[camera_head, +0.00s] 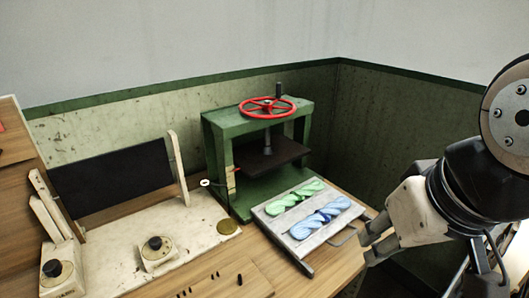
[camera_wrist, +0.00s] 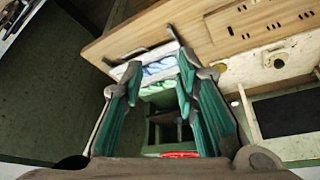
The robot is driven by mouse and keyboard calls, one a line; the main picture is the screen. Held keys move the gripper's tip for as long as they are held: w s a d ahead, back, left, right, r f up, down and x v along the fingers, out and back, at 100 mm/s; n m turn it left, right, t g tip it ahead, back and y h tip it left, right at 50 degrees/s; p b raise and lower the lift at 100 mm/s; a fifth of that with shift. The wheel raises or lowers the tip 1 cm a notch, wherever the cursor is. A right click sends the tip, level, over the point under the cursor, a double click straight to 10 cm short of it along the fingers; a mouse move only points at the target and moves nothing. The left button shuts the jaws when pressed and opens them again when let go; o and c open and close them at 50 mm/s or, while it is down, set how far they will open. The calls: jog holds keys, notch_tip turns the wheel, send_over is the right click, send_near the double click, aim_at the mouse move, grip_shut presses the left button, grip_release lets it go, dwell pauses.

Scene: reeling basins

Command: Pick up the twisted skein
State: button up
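A blue twisted skein (camera_head: 320,223) and a green twisted skein (camera_head: 295,196) lie side by side on a pale grey tray (camera_head: 307,248). The green one is nearer the press. In the wrist view the blue skein (camera_wrist: 160,67) and the green skein (camera_wrist: 157,87) show between my fingers, in the distance. My gripper (camera_head: 366,241) is to the right of the tray, apart from it and from both skeins. In the wrist view my gripper (camera_wrist: 158,66) has its two green-padded fingers spread, with nothing held between them.
A green press (camera_head: 222,160) with a red handwheel (camera_head: 268,107) stands behind the tray. A metal handle (camera_head: 343,237) sticks out from the tray's right side. A cream board (camera_head: 110,265) with dark knobs and a black panel (camera_head: 112,180) is at left. The table's edge lies below my gripper.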

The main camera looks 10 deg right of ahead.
jog(key=shift+o, duration=0.6)
jog(key=o, duration=0.4)
jog(key=shift+w, duration=0.1)
jog(key=o, duration=0.4)
jog(key=w+r+m+g+b, duration=0.1)
jog(key=w+r+m, duration=0.2)
jog(key=w, duration=0.9)
jog(key=shift+b, duration=0.35)
jog(key=m+g+b, duration=0.4)
jog(key=m, duration=0.5)
send_over(298, 192)
notch_tip(298, 192, down, 16)
jog(key=f, duration=0.8)
jog(key=shift+w+d+p, duration=0.2)
jog(key=shift+d+p, duration=0.05)
jog(key=shift+p, duration=0.15)
jog(key=shift+s+a+f+p, duration=0.1)
jog(key=shift+f+p, duration=0.1)
jog(key=shift+f, duration=1.2)
jog(key=shift+s+a+f+p, duration=0.1)
jog(key=shift+f+p, duration=0.1)
jog(key=shift+f, duration=1.15)
